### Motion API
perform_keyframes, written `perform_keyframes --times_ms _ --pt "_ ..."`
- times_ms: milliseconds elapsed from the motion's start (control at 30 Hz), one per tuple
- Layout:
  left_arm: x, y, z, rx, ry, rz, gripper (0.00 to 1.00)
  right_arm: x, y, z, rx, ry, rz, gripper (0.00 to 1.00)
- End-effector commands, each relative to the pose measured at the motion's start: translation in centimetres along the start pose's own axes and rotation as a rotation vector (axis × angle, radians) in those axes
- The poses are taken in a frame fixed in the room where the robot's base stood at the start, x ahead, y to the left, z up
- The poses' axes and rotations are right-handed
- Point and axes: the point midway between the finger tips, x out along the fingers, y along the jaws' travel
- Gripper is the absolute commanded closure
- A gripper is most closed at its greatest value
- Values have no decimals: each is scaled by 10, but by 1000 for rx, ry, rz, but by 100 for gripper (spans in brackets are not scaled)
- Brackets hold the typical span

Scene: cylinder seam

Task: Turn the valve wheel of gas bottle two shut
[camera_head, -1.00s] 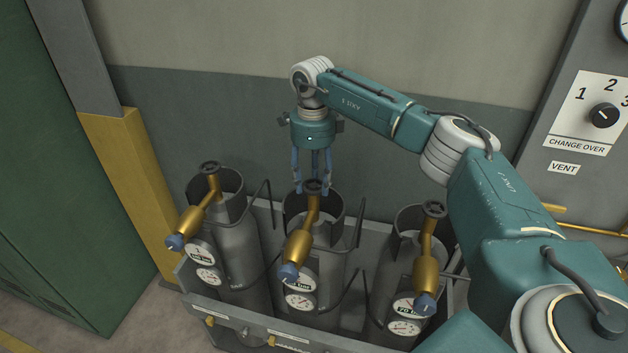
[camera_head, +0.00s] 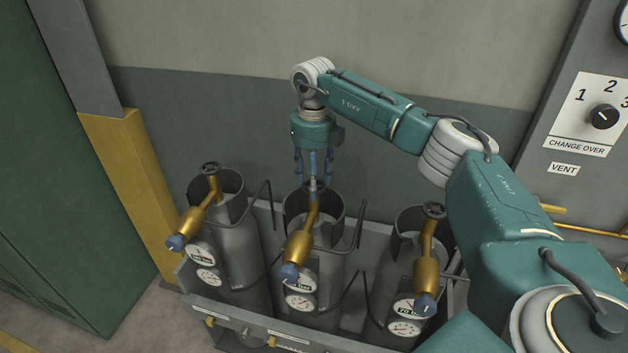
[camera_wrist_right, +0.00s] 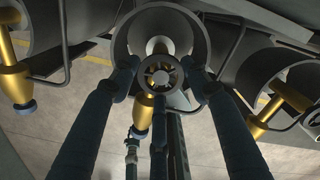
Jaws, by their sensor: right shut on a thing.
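Three grey gas bottles stand in a row in a rack. The middle bottle (camera_head: 322,258) has a brass valve with a regulator (camera_head: 299,249) on it. Its small dark valve wheel shows clearly in the wrist view (camera_wrist_right: 160,75). In the head view the fingers partly hide that wheel. My right gripper (camera_head: 313,180) points straight down over the middle bottle, its blue fingers shut around the wheel. The fingers also surround the wheel in the right wrist view (camera_wrist_right: 160,85). My left gripper is not in view.
The left bottle's wheel (camera_head: 210,168) and the right bottle's wheel (camera_head: 433,210) stand close on either side. Dark collars and bent grey pipes rise around the valves. A change-over panel (camera_head: 585,115) is on the right; a green cabinet (camera_head: 60,180) is on the left.

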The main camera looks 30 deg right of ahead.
Motion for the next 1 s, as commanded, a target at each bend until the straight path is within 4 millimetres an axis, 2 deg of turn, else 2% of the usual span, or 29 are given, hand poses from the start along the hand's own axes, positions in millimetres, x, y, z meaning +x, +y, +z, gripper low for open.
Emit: perform_keyframes --times_ms 700,1000 --pt "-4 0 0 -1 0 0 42 -6 -4 4 674 -19 6 80" --pt "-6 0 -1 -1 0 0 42 -7 -5 4 887 -20 9 80"
